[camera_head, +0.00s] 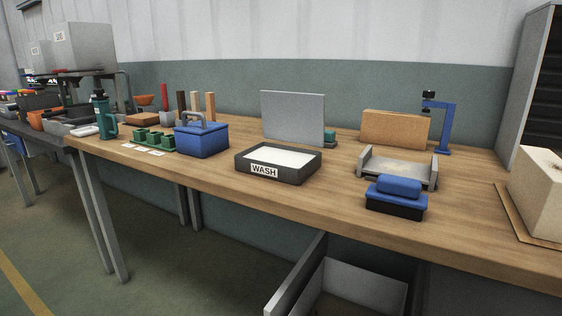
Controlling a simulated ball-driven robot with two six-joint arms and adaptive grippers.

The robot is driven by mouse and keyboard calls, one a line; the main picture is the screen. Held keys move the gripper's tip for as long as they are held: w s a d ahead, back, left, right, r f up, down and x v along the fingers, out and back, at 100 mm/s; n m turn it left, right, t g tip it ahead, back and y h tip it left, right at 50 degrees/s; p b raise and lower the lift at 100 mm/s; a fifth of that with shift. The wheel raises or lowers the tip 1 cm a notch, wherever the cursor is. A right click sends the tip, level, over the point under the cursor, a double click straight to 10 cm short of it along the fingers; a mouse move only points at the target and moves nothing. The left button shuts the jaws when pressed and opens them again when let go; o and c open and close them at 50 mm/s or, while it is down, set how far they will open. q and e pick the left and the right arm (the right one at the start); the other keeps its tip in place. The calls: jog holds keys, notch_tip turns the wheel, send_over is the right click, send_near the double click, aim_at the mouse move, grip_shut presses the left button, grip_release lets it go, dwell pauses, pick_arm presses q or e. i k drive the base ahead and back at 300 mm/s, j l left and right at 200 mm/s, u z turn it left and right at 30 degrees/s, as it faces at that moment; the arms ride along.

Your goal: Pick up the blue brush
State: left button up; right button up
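The blue brush (398,187) lies near the front edge of the wooden workbench (300,207), right of the middle. It has a rounded blue grip on a wider blue block, with a black lower part resting on the bench top. It stands just in front of a grey metal tray-like piece (385,169) with raised ends. I cannot tell whether the two touch. Neither of my grippers is in view.
A dark tray labelled WASH (290,176) stands left of the brush, with clear bench between. A blue box (203,142) is farther left. A blue clamp-like stand (445,128) and a brown block (395,128) stand behind. A pale block (540,190) is at right.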

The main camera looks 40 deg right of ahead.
aim_at(392, 195)
jog(key=z, duration=0.45)
jog(key=l+z, duration=0.1)
jog(key=z, duration=0.75)
jog(key=l+z, duration=0.1)
jog(key=z, duration=0.35)
jog(key=i, duration=0.05)
